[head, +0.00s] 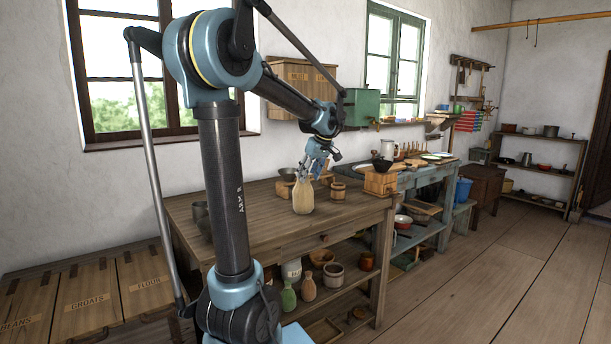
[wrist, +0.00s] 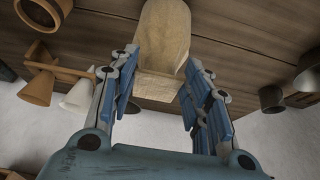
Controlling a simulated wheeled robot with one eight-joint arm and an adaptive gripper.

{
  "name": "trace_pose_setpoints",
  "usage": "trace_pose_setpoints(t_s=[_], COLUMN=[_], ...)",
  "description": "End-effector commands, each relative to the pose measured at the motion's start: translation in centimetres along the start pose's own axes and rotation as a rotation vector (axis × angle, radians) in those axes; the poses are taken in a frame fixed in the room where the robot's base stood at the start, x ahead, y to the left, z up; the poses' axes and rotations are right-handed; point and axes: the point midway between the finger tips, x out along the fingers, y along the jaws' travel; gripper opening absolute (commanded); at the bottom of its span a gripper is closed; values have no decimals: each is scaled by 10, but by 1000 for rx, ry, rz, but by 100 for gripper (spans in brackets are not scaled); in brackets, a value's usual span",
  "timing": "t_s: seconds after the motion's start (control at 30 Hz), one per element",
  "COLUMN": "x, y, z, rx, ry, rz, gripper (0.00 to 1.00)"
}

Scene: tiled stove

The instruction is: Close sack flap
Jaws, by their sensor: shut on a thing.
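A tan sack (head: 303,198) stands upright near the front edge of the wooden worktable (head: 245,222). In the wrist view the sack (wrist: 166,28) is seen close up, with its paler, flat flap end (wrist: 157,86) towards my palm. My gripper (head: 310,176) comes down on the sack's top from above. In the wrist view my gripper (wrist: 160,68) has its two blue fingers on either side of the flap end, shut on it. The fingers partly hide the top in the head view, so I cannot tell how far the flap is folded.
Several vessels fill the shelf below. Bins (head: 90,297) stand at lower left. The floor (head: 480,275) at right is clear.

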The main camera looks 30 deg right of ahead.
Motion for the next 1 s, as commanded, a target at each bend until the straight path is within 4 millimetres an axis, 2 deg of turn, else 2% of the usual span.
trace_pose_setpoints(t_s=[0.03, 0.07, 0.13, 0.57, 0.77, 1.0], x=[1, 1, 0, -4, -31, -78], y=[0, 0, 0, 0, 0, 0], z=[0, 0, 0, 0, 1, 0], rx=[-1, -1, 0, 0, 1, 1], ry=[-1, -1, -1, -2, -2, -2], rz=[0, 0, 0, 0, 1, 2], gripper=[20, 51, 65, 65, 65, 65])
